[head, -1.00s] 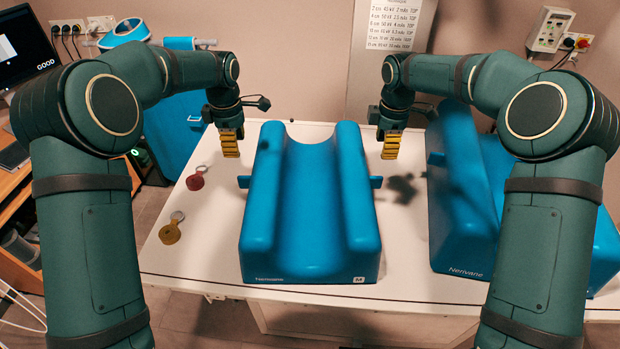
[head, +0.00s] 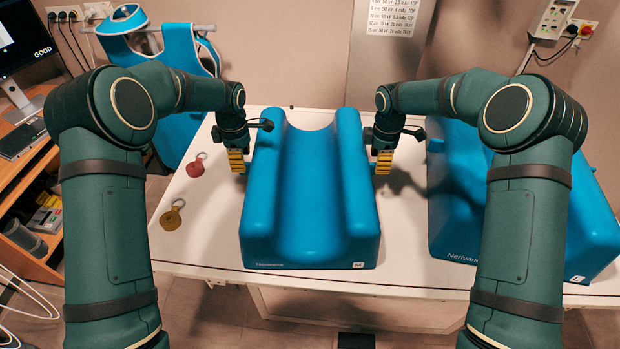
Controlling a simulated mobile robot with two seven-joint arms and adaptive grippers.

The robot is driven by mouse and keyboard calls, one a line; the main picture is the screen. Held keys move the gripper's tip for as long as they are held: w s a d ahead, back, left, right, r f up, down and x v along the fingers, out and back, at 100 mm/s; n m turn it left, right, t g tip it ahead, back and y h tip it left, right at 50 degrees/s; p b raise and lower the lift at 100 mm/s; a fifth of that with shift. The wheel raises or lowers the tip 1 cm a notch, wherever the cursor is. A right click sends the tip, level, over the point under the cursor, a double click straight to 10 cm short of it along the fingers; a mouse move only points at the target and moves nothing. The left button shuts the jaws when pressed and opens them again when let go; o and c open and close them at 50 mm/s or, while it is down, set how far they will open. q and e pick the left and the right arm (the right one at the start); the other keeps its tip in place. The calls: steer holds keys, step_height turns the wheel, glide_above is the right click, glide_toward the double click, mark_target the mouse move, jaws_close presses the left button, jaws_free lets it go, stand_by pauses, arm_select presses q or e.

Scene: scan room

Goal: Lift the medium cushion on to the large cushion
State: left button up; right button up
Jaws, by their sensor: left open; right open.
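The medium cushion (head: 308,200), blue with a grooved top and an M label, rests on the white table in the middle of the head view. The large cushion (head: 455,215), blue with an L label, stands on the table to the right, partly hidden behind my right arm. My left gripper (head: 237,162) is open, with yellow fingers close beside the medium cushion's left side. My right gripper (head: 383,163) is open close beside its right side. The side tabs of the medium cushion are now hidden. I cannot tell whether the fingers touch it.
A red tag (head: 196,166) and a yellow tag (head: 172,216) lie on the white table (head: 205,240) at the left. A blue apron-like item (head: 175,60) hangs behind. A desk with a monitor (head: 22,50) is at far left. A strip of table between the cushions is clear.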

mark_target(245, 174)
arm_select(q)
steer(key=shift+f, duration=1.9)
arm_select(e)
steer(key=shift+f, duration=1.9)
arm_select(q)
jaws_close()
arm_select(e)
jaws_close()
